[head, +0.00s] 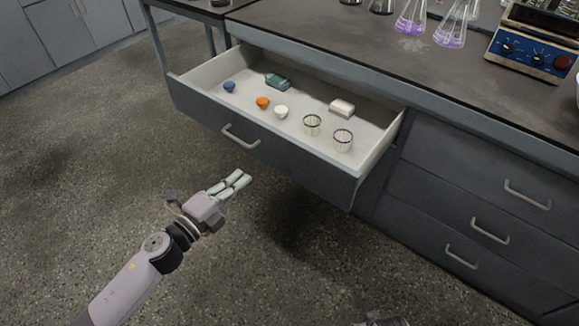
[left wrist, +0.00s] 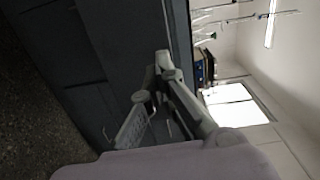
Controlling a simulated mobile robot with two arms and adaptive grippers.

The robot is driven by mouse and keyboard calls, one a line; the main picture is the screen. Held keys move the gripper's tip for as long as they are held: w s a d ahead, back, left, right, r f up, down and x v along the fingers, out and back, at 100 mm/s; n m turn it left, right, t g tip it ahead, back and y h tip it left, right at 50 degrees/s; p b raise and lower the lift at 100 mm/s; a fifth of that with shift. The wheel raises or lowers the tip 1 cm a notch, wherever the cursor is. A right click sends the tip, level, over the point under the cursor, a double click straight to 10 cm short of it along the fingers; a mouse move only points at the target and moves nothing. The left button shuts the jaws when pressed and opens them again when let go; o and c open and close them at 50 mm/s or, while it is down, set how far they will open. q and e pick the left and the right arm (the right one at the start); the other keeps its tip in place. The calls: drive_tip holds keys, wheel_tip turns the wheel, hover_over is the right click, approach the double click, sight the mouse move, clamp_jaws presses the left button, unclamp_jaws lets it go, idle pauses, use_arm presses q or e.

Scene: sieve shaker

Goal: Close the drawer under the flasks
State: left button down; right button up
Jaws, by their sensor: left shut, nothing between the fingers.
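The drawer (head: 290,158) is pulled out from the dark grey bench, under the counter that bears the flasks (head: 450,24). Its front carries a metal bar handle (head: 240,136). Inside lie small blue, orange and white cups, a teal box, a pale block and two ringed glass beakers. My left gripper (head: 243,178) is shut and empty, in front of the drawer face and a little below the handle in the picture, apart from it. In the left wrist view its fingers (left wrist: 150,75) show before the dark cabinet fronts. My right gripper does not show clearly.
A blue instrument (head: 530,48) with knobs stands on the counter at the right. Closed drawers with handles (head: 527,195) fill the bench on the right. The speckled floor (head: 110,190) before the open drawer is clear.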

use_arm(q)
approach(286, 140)
drive_tip(key=shift+m, duration=0.3)
drive_tip(key=x, duration=0.5)
drive_tip(key=shift+w+d+f, duration=0.15)
drive_tip(key=shift+w+d, duration=0.1)
drive_tip(key=shift+w, duration=0.05)
drive_tip(key=shift+w+d, duration=0.35)
drive_tip(key=shift+w, duration=0.15)
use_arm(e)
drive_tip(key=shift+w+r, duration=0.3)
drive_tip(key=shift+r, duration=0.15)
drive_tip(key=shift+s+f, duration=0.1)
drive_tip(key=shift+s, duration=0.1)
use_arm(q)
drive_tip(key=shift+w, duration=0.15)
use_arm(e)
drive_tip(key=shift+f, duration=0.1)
